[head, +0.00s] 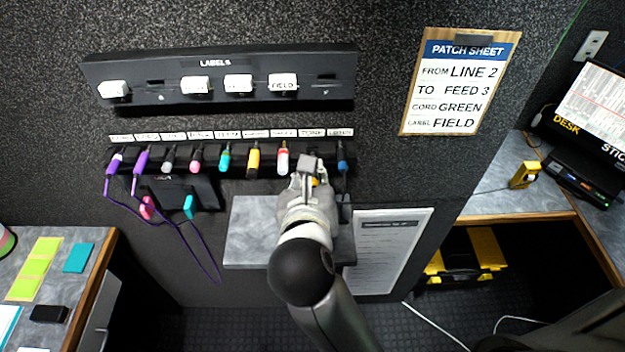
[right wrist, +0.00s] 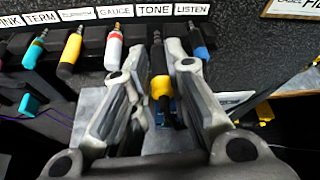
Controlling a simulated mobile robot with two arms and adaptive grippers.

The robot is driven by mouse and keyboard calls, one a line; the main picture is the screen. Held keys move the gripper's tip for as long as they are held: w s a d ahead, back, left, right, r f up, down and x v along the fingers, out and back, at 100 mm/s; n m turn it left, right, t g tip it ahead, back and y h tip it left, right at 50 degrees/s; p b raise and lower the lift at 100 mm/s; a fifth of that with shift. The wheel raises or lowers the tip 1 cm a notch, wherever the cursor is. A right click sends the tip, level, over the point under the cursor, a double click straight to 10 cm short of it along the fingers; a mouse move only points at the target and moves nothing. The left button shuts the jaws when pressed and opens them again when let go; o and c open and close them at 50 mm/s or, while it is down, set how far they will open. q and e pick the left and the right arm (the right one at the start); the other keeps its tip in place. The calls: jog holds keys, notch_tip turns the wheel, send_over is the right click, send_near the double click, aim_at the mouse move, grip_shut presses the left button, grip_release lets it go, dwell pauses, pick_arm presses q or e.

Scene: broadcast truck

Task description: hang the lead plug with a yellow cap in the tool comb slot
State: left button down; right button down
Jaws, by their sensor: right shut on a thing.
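The tool comb (head: 235,170) is a black rail on the wall under a row of small labels. My right gripper (head: 312,172) is at its right part, below the TONE label (right wrist: 154,10). It is shut on the black lead plug with a yellow cap (right wrist: 160,75), held upright with its top end at comb height. I cannot tell whether the plug rests in the slot. In the head view the fingers mostly hide it. My left gripper is not in view.
A red-and-white plug (right wrist: 113,48) hangs just left and a blue plug (right wrist: 196,42) just right of the held plug. A yellow plug (head: 253,158) and purple leads (head: 141,160) hang farther left. A label rack (head: 220,80) is above; a grey panel (head: 250,235) is below.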

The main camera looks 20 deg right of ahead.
aim_at(312, 154)
jog(key=shift+w+d+f, duration=0.1)
jog(key=shift+w+d, duration=0.2)
jog(key=shift+w, duration=0.75)
jog(key=shift+w+d, duration=0.35)
jog(key=shift+w, duration=0.65)
jog(key=shift+w+d+f, duration=0.1)
jog(key=shift+w+d, duration=0.2)
jog(key=shift+w, duration=0.75)
jog(key=shift+w+f+b, duration=0.1)
jog(key=shift+f+b, duration=0.3)
jog(key=shift+f, duration=0.15)
jog(key=c, duration=1.3)
grip_release()
jog(key=shift+c, duration=0.2)
jog(key=o, duration=1.1)
